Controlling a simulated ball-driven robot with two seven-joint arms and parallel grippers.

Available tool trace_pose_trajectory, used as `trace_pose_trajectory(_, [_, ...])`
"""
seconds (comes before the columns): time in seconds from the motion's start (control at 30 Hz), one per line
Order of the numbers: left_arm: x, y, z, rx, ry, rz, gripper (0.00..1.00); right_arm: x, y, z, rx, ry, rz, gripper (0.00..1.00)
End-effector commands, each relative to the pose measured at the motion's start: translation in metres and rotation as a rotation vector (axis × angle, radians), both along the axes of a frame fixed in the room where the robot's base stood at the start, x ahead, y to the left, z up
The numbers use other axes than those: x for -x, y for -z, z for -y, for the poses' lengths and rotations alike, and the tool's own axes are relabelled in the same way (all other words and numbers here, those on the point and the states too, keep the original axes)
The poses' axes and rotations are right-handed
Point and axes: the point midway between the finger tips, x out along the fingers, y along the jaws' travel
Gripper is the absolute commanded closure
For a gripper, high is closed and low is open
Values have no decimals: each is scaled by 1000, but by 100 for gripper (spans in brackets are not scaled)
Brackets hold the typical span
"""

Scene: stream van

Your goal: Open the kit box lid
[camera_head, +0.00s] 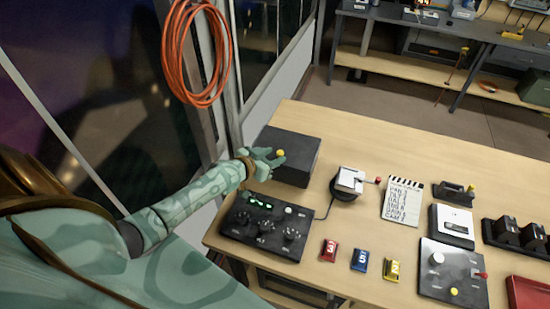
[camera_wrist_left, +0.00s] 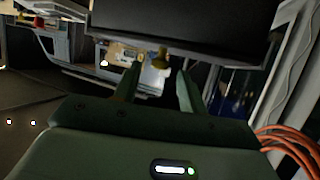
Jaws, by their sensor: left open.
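The kit box (camera_head: 303,150) is a dark box at the back left of the wooden table, and its lid looks shut. A yellow knob (camera_head: 280,153) sits on its near side. My left gripper (camera_head: 276,159) is at that side, with its fingers around or just in front of the knob. In the left wrist view the box (camera_wrist_left: 185,25) fills the top. The knob (camera_wrist_left: 161,57) shows dimly between the two open fingertips (camera_wrist_left: 160,68); contact cannot be told. My right gripper is not in view.
A black control panel (camera_head: 266,226) with knobs lies below my left forearm. A white device (camera_head: 349,182), a clapperboard (camera_head: 402,200) and small numbered blocks (camera_head: 360,260) lie to the right. An orange cable coil (camera_head: 196,55) hangs at the window frame. The table behind the clapperboard is clear.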

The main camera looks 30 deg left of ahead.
Motion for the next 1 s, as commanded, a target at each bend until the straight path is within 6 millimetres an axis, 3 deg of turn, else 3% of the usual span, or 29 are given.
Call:
trace_pose_trajectory(0.13, [-12,6,2,-1,0,0,58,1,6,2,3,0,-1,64])
trace_pose_trajectory(0.43, [-14,6,3,0,0,0,58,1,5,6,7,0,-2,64])
trace_pose_trajectory(0.6, [-14,6,2,0,0,0,100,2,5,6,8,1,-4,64])
trace_pose_trajectory(0.77, [-16,6,2,-1,0,1,100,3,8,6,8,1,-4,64])
trace_pose_trajectory(1.0, [-63,13,-9,-3,2,5,100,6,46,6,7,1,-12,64])
